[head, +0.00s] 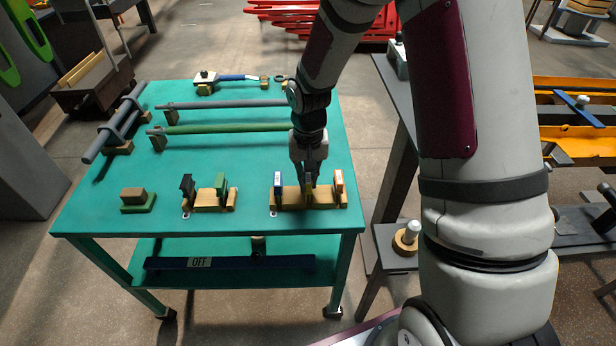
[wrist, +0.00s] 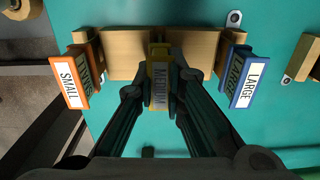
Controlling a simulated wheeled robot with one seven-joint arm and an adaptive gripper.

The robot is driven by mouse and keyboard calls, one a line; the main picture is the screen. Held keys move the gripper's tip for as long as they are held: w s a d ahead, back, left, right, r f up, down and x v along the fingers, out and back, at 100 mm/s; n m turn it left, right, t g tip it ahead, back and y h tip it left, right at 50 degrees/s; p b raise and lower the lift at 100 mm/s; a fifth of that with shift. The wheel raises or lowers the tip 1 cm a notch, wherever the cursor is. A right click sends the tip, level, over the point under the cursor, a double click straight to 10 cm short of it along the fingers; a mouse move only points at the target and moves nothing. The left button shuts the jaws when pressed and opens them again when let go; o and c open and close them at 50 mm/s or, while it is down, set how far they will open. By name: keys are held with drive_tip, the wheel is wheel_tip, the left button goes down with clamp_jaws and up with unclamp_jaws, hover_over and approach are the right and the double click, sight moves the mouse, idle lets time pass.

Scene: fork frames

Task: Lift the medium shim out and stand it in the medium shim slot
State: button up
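The medium shim (wrist: 160,85) is yellow with a grey MEDIUM label. It stands upright in the middle of the wooden rack (wrist: 120,52), between the SMALL and LARGE shims. My gripper (wrist: 161,62) points down over it, with a dark finger close against each side; it looks shut on the shim. In the head view my gripper (head: 310,182) hides most of the medium shim, and the rack (head: 325,200) sits near the table's front right. I cannot make out which place is the medium shim slot.
On the teal table (head: 110,215) a wooden holder (head: 210,204) with black and green pieces stands left of the rack. A small block on a green base (head: 137,202) lies further left.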

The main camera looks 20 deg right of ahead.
drive_tip(key=o, duration=0.5)
wheel_tip(320, 180, up, 12)
idle(0.4)
idle(0.3)
drive_tip(key=s+r+n+t, duration=0.2)
drive_tip(key=s+r, duration=0.9)
drive_tip(key=r, duration=0.1)
drive_tip(key=s+r+n+t, duration=0.1)
drive_tip(key=s+r+t, duration=0.1)
drive_tip(key=s, duration=1.2)
drive_tip(key=shift+d+r+n, duration=0.15)
drive_tip(key=shift+r+n, duration=0.15)
drive_tip(key=shift+r, duration=0.25)
